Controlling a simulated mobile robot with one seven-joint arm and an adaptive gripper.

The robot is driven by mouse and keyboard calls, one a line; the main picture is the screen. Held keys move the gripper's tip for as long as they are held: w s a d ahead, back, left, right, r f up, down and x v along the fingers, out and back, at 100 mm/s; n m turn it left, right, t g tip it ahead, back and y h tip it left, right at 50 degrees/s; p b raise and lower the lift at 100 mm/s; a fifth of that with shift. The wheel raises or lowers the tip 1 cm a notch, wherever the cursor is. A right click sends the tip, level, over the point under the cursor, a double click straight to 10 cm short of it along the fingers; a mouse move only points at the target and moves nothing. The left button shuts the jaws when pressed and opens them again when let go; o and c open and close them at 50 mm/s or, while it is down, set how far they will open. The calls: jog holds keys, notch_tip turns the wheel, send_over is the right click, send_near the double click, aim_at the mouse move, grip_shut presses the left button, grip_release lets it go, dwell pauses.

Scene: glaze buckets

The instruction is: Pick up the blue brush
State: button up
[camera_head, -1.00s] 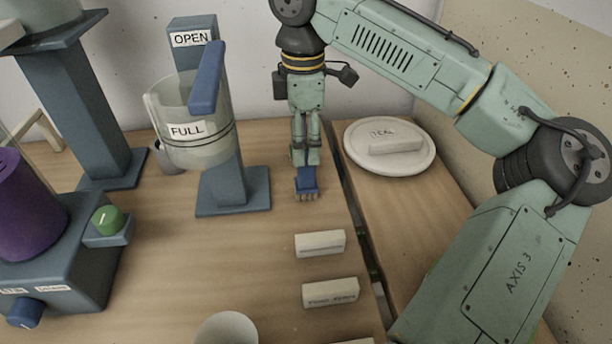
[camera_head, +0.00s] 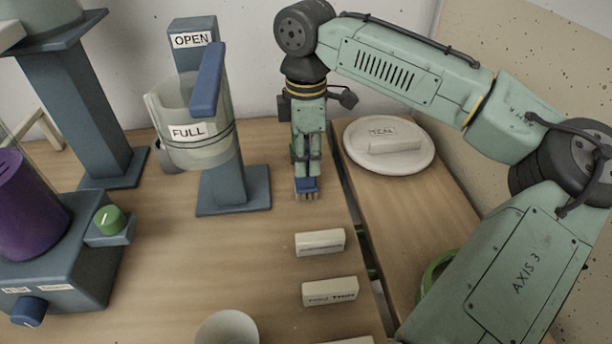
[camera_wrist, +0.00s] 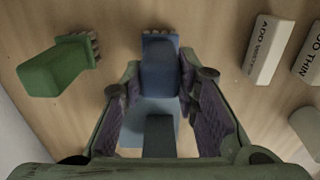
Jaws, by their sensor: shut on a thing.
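The blue brush (camera_head: 306,186) is at the back of the wooden table, with its bristles toward the front edge. My gripper (camera_head: 307,168) points down over it. In the wrist view the blue brush (camera_wrist: 160,62) lies between the two fingers of my gripper (camera_wrist: 157,85), which are shut on it. The brush's bristle tips (camera_wrist: 160,34) show beyond the fingers. In the head view the fingers hide most of the brush. I cannot tell whether it is clear of the table.
A green brush (camera_wrist: 58,68) lies close to the left in the wrist view. White labelled blocks (camera_head: 320,242) lie in front. A stand with a "FULL" jug (camera_head: 188,132) is at the left, and a lidded plate (camera_head: 390,168) marked TEAL is at the right.

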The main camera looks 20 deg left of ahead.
grip_shut()
